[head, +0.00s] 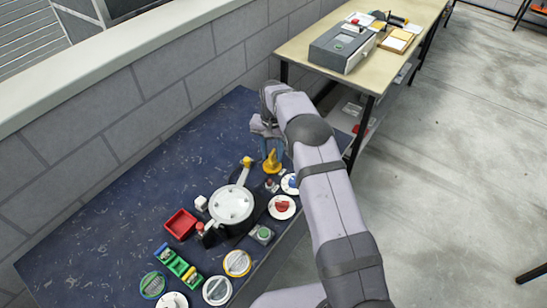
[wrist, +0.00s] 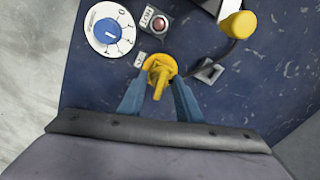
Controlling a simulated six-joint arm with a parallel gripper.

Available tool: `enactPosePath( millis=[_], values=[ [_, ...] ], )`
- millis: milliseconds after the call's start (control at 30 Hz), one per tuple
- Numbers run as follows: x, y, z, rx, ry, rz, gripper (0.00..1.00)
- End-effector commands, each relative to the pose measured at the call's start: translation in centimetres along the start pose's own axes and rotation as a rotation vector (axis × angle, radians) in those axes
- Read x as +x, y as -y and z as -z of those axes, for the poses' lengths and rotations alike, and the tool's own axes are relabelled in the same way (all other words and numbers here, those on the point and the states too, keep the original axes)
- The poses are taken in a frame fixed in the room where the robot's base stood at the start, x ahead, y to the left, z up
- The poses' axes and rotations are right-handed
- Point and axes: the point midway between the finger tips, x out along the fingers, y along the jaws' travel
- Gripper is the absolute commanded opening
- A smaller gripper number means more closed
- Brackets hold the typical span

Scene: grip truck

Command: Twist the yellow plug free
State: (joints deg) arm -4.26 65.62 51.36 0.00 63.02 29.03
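The yellow plug (wrist: 157,66), a round piece with a raised grip, stands on the blue table between my fingertips in the wrist view. It also shows in the head view (head: 272,162), just below my gripper (head: 266,143). In the wrist view the two blue fingers of my gripper (wrist: 159,83) are apart, one on each side of the plug's grip, with gaps visible. I cannot tell how deep the plug sits.
A blue dial (wrist: 109,31) and a red button (wrist: 158,23) lie beyond the plug. A yellow knob (wrist: 238,25) stands to the right. A silver-lidded pot (head: 232,205), red tray (head: 181,224) and several discs crowd the front. The table's back left is clear.

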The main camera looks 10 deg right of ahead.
Motion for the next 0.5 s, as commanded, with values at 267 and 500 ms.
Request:
enactPosePath(
  millis=[267,500],
  values=[
    [-2.2,0.0,0.0,0.000,0.000,0.000,0.31],
    [-4.0,0.0,0.0,0.000,-0.001,0.000,0.31]
  ],
)
